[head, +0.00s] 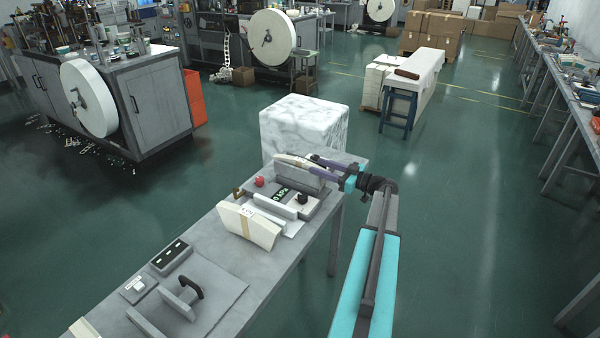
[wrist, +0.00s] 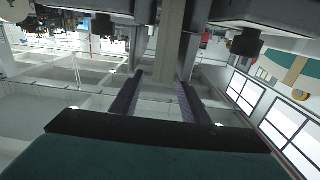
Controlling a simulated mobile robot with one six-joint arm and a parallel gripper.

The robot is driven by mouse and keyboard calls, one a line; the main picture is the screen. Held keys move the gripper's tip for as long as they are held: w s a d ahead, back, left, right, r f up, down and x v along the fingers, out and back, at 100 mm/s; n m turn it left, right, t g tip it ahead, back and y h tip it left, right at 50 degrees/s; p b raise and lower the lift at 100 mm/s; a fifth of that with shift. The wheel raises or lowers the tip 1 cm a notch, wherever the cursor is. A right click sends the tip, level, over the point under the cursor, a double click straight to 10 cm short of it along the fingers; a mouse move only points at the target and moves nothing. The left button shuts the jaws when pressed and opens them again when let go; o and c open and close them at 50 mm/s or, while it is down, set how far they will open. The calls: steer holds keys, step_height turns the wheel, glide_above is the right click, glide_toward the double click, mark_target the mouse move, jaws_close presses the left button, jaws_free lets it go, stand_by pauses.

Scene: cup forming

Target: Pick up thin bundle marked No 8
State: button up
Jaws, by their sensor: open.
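A thin cream bundle (head: 292,160) lies on top of a grey block-like stand (head: 298,176) at the far end of the table. A larger cream bundle with a tan band (head: 250,224) sits nearer. No "No 8" marking is readable on either. My gripper (head: 313,163) reaches in from the right, its purple fingers pointing left close by the thin bundle's right end; contact cannot be told. In the wrist view my gripper (wrist: 158,80) has its fingers spread apart, with a grey post-like shape beyond them. No bundle is clearly seen between them.
The grey table (head: 215,235) also holds a small device with a display (head: 283,196), a red knob (head: 259,181), a dark control box (head: 171,257) and a plate with a black handle (head: 190,285). A white marbled block (head: 303,128) stands behind the table.

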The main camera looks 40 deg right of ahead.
mark_target(309, 163)
steer(key=shift+w+a, duration=0.1)
steer(key=shift+w, duration=0.25)
steer(key=shift+p+x, duration=1.5)
steer(key=shift+x, duration=1.15)
steer(key=shift+f, duration=0.1)
jaws_close()
